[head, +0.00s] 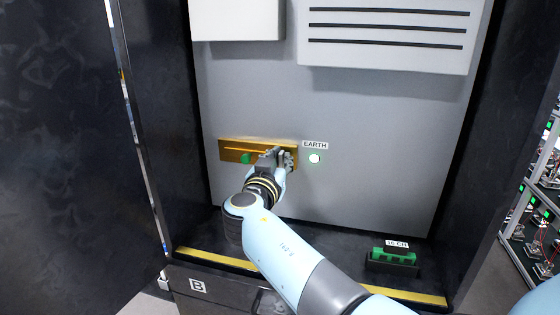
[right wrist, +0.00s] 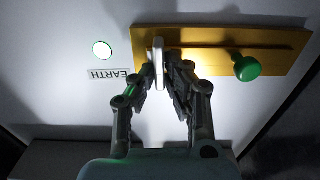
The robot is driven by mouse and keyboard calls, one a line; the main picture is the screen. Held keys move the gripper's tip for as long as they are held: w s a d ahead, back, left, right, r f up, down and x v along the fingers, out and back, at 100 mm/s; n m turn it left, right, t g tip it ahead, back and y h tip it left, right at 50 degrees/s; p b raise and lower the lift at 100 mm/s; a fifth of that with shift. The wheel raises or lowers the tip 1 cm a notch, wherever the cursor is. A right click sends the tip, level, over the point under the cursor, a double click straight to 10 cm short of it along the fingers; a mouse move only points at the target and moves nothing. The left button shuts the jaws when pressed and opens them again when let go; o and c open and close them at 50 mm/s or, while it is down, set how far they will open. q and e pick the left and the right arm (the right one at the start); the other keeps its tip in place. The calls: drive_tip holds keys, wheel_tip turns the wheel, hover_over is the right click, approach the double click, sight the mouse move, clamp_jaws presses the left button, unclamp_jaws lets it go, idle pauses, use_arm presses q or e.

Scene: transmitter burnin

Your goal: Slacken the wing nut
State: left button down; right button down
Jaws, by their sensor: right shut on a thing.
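A brass bar (head: 232,147) is fixed to the grey back panel, left of the EARTH label. My right gripper (head: 283,157) is at the bar's right end and mostly hides what it holds. In the right wrist view the fingers (right wrist: 168,70) are shut on a pale, flat upright piece (right wrist: 158,60), which I take for the wing nut, in front of the brass bar (right wrist: 225,42). Its shape and thread are hidden by the fingers. My left gripper is out of view.
A green knob (head: 246,158) stands out from the bar's left part. A lit round lamp (head: 314,158) sits under the EARTH label (head: 315,146). A green block (head: 393,256) stands on the cabinet floor at right. Dark walls flank the opening.

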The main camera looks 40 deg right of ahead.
drive_tip(key=shift+a+f+n, duration=0.1)
drive_tip(key=shift+f+n, duration=0.35)
drive_tip(key=shift+n, duration=5)
drive_tip(key=shift+f+n, duration=0.4)
drive_tip(key=shift+n, duration=5.1)
drive_tip(key=shift+a+f+n, duration=0.1)
drive_tip(key=shift+f+n, duration=0.35)
drive_tip(key=shift+n, duration=5)
drive_tip(key=shift+f, duration=0.1)
drive_tip(key=c, duration=1.4)
unclamp_jaws()
